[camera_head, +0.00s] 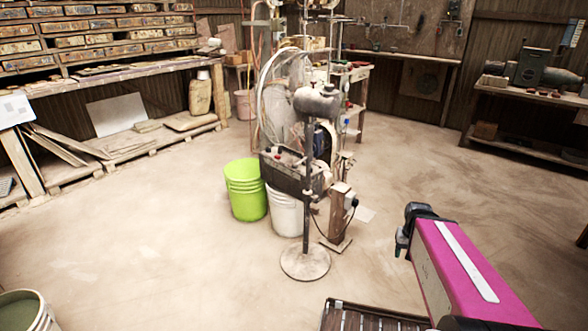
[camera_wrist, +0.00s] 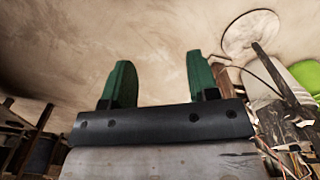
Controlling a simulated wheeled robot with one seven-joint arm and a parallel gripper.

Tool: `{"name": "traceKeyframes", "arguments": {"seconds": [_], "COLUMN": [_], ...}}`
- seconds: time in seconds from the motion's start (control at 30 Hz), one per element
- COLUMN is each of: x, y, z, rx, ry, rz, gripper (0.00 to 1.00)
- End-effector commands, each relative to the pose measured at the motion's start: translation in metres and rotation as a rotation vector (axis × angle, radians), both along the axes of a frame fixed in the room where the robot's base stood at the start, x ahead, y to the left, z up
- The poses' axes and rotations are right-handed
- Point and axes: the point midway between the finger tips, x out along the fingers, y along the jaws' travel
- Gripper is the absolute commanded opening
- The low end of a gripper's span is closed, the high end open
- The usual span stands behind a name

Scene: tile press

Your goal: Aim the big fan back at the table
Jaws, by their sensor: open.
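The big fan (camera_head: 318,102) stands on a tall dark pole with a round base on the floor, mid-picture in the head view. Its grey motor housing is toward me and the thin wire cage shows to its left, so its face seems turned away to the left. My gripper (camera_head: 402,242) is in front and to the right of the fan, well apart from it. In the wrist view my gripper (camera_wrist: 160,82) has its two green fingers apart with nothing between them. The fan's round base (camera_wrist: 250,36) shows there too. A cluttered worktable (camera_head: 356,72) stands behind the fan.
A lime bucket (camera_head: 246,190) and a white bucket (camera_head: 285,212) stand left of the pole. A dark machine (camera_head: 290,172) and a wooden post (camera_head: 337,215) are close behind it. A slatted dark surface (camera_head: 370,318) is at the bottom.

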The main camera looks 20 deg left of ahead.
Motion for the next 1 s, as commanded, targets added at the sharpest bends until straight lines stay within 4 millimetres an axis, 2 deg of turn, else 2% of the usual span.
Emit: {"name": "traceKeyframes", "arguments": {"seconds": [0.17, 0.27, 0.47, 0.57, 0.77, 0.87, 1.0], "x": [0.024, 0.046, 0.090, 0.112, 0.149, 0.163, 0.175], "y": [0.014, 0.029, 0.072, 0.100, 0.172, 0.216, 0.286], "z": [-0.003, -0.002, 0.009, 0.018, 0.042, 0.056, 0.077], "rx": [-0.130, -0.257, -0.528, -0.667, -0.964, -1.121, -1.358], "ry": [-0.025, -0.048, -0.088, -0.104, -0.124, -0.130, -0.131], "rz": [0.183, 0.360, 0.730, 0.910, 1.256, 1.420, 1.633], "gripper": [0.54, 0.54, 0.54, 0.54, 0.54, 0.54, 0.54]}}
